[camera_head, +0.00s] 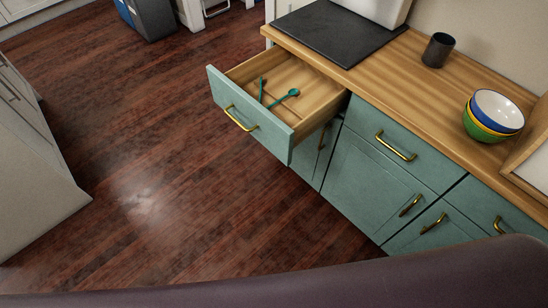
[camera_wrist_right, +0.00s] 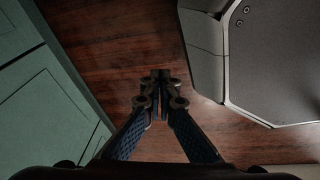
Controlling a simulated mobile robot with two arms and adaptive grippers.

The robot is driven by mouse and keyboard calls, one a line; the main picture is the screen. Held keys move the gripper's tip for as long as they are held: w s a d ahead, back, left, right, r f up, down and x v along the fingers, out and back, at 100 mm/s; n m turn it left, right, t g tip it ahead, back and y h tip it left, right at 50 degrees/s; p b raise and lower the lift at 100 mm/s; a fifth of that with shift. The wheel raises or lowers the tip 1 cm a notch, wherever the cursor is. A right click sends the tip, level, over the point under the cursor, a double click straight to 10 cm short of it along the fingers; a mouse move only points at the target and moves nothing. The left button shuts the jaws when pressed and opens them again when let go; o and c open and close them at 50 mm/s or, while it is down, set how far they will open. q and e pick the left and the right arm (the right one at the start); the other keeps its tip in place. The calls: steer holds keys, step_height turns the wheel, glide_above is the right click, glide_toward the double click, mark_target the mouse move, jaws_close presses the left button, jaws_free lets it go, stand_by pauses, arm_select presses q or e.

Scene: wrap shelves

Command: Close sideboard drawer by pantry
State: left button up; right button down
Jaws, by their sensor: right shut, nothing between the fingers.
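The sideboard drawer (camera_head: 245,116) is pulled well out in the head view. It has a teal front and a brass handle, and its wooden inside holds teal utensils (camera_head: 287,97). The teal sideboard (camera_head: 365,175) has a wooden top, and its other drawers and doors are shut. My right gripper (camera_wrist_right: 158,78) is shut and empty in the right wrist view, above the dark wood floor. Teal cabinet fronts (camera_wrist_right: 45,100) lie to its left, apart from it. Neither gripper shows in the head view.
On the top stand a black board (camera_head: 338,30), a dark cup (camera_head: 438,50) and stacked bowls (camera_head: 494,115). A pale cabinet (camera_head: 32,160) stands at the left. Dark bins (camera_head: 153,17) stand at the back. The floor (camera_head: 150,130) between is clear.

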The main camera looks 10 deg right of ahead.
steer(key=w+a+r+n+t+y+b, duration=0.1)
steer(key=w+a+r+n+t+b, duration=0.1)
steer(key=w, duration=0.4)
steer(key=w+a+r+n+t+b, duration=0.1)
steer(key=w+r+n+b, duration=0.1)
steer(key=w, duration=0.5)
steer(key=n+t+y+b, duration=0.6)
steer(key=n+t+b, duration=0.55)
steer(key=n, duration=0.25)
glide_toward(274, 148)
steer(key=s+a+r, duration=0.4)
steer(key=s, duration=0.1)
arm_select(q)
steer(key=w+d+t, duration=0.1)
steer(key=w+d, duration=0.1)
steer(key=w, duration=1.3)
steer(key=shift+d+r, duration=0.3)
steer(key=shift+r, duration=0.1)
arm_select(e)
steer(key=shift+g, duration=0.45)
steer(key=w, duration=1.1)
steer(key=shift+w+a+r, duration=0.1)
steer(key=shift+w+a, duration=0.1)
steer(key=shift+w, duration=0.05)
arm_select(q)
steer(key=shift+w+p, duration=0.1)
steer(key=shift+p, duration=0.2)
arm_select(e)
steer(key=shift+d, duration=0.15)
